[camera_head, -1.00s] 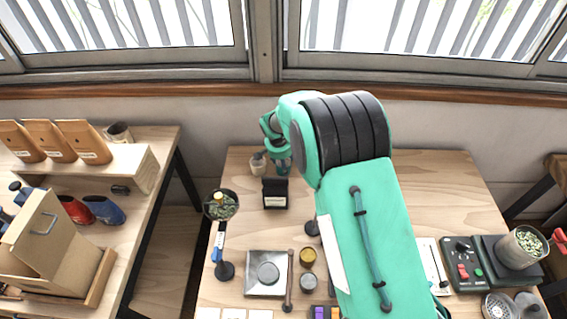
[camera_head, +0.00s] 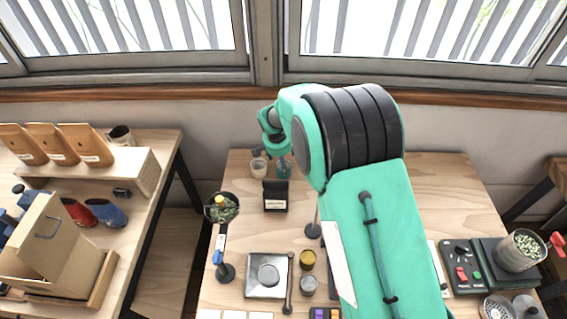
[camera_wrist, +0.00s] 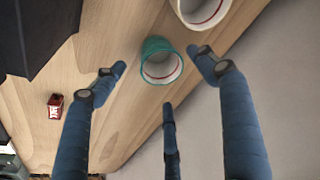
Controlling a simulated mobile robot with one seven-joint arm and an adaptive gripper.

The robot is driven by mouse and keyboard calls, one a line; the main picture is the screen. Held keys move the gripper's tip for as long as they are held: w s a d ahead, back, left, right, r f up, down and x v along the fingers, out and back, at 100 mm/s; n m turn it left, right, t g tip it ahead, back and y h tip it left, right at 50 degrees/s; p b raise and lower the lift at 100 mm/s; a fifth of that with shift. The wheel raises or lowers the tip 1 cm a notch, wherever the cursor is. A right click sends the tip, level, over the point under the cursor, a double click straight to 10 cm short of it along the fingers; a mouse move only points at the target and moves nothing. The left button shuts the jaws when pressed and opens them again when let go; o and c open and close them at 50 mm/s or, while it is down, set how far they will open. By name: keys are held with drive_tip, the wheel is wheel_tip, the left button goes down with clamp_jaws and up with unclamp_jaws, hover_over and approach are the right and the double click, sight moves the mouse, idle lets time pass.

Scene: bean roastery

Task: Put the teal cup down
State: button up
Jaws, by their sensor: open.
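The teal cup (camera_wrist: 158,66) stands on the wooden table near its far edge. In the wrist view I look into its pale inside, which has a red ring. My gripper (camera_wrist: 165,82) is open, its blue fingers spread around the cup with visible gaps. The cup also shows in the head view (camera_head: 284,168), small and partly hidden below my gripper (camera_head: 272,150).
A white cup (camera_wrist: 203,8) with a red ring stands close beside the teal cup; it also shows in the head view (camera_head: 259,167). A black box (camera_head: 275,196) stands in front. A small red item (camera_wrist: 55,106) lies on the table (camera_head: 238,180).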

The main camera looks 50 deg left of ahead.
drive_tip(key=p+v, duration=0.1)
drive_tip(key=v, duration=0.6)
idle(0.6)
idle(0.4)
